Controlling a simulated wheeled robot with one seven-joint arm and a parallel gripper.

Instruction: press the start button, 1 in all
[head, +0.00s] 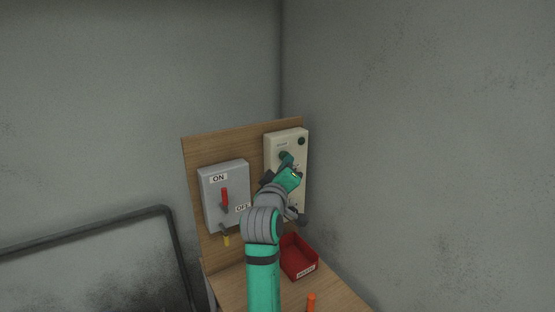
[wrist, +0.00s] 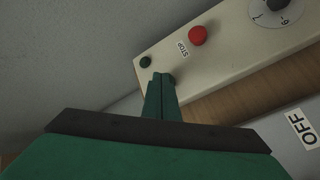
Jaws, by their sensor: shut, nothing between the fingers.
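A small dark round lamp (wrist: 146,62), a red stop button (wrist: 197,35) and a dial (wrist: 275,10) are on the same box. A grey switch box (head: 221,178) with a red lever (head: 225,197) is at its left. A red tray (head: 299,258) lies below on the bench.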

